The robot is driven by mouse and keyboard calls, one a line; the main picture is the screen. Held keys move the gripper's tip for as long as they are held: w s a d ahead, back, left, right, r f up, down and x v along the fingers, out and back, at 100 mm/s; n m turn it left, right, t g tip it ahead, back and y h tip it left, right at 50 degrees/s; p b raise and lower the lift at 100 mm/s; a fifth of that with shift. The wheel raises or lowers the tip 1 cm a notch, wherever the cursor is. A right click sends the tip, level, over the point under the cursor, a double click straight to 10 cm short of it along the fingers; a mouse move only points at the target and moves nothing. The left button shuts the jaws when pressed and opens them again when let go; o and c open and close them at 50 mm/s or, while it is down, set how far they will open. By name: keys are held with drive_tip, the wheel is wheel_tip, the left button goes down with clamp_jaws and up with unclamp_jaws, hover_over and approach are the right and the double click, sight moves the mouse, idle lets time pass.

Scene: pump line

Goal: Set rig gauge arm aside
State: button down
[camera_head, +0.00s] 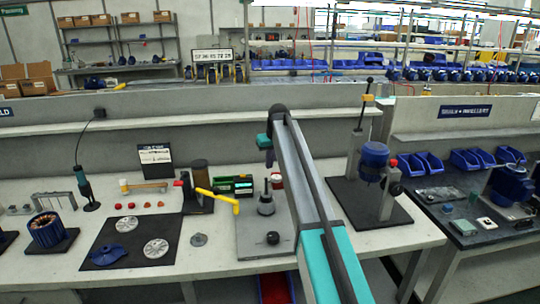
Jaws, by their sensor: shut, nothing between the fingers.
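My gripper (269,158) hangs at the far end of my arm, small and dark in the head view. It is shut and empty, above the bench. Below it, a grey plate (252,238) carries a grey stepped post (266,204) with a thin dark stem, and a black ball knob (273,238) at the front. A red round part (277,181) shows behind the post, beside my arm. My arm covers the plate's right part. I cannot tell for sure which piece is the gauge arm.
Left are a yellow-handled tool (217,199), a green case (233,186) and a black mat (127,243) with discs and a blue part. Right of my arm, a blue pump on a stand (375,160) has an upright lever.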

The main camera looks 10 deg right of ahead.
drive_tip(key=shift+s+d+f+p, duration=0.15)
drive_tip(key=shift+s+f+p, duration=0.05)
drive_tip(key=shift+s, duration=0.35)
drive_tip(key=shift+s+d+f+p, duration=0.15)
drive_tip(key=shift+s+f+p, duration=0.1)
drive_tip(key=shift+s, duration=0.35)
drive_tip(key=shift+s+d+f+p, duration=0.15)
drive_tip(key=shift+s+f+p, duration=0.05)
drive_tip(key=shift+s, duration=0.35)
